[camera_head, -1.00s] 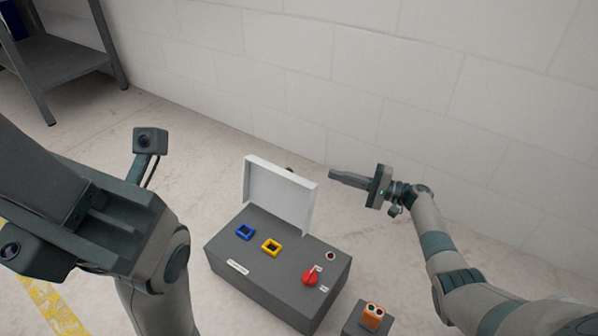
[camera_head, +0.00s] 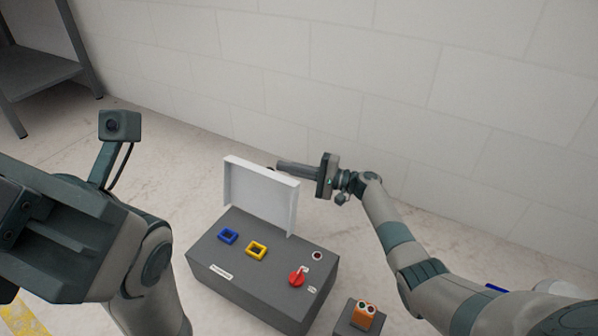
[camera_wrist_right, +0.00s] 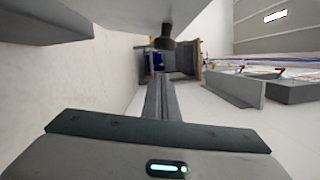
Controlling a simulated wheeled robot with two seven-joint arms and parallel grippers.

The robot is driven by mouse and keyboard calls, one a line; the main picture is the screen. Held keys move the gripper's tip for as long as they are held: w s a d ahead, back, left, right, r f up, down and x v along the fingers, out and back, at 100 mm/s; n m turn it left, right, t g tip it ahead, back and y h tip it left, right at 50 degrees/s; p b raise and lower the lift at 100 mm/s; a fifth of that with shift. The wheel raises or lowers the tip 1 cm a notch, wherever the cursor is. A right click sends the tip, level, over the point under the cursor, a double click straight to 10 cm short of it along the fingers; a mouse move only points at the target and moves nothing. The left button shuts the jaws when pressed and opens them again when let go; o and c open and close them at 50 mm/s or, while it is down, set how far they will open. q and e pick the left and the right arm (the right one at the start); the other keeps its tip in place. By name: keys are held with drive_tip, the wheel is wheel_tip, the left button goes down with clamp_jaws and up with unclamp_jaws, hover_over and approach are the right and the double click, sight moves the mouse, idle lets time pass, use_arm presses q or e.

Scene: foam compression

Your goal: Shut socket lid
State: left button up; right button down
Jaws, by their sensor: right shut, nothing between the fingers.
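The white socket lid (camera_head: 260,197) stands open and upright along the back edge of the dark grey box (camera_head: 215,245). A blue socket frame (camera_head: 228,236) and a yellow socket frame (camera_head: 256,249) sit on the box top, uncovered. My right gripper (camera_head: 280,168) is shut and empty, its fingers pointing left behind the lid's top edge. I cannot tell whether they touch the lid. The closed fingers also show in the right wrist view (camera_wrist_right: 160,88). My left arm crosses the left of the head view; its fingers are not visible.
A red knob (camera_head: 296,277) and a round dark-centred fitting (camera_head: 318,255) are on the box's right part. An orange block (camera_head: 364,314) sits on a small grey stand at the front right. A pale wall (camera_head: 400,60) rises close behind my right gripper. A grey shelf stands at the back left.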

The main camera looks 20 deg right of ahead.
drive_tip(key=shift+s+a+r, duration=0.25)
drive_tip(key=shift+s+a, duration=0.2)
drive_tip(key=shift+a, duration=0.1)
drive_tip(key=shift+s+a+r, duration=0.2)
drive_tip(key=shift+s+a, duration=0.25)
drive_tip(key=shift+a, duration=0.1)
drive_tip(key=shift+a+r, duration=0.1)
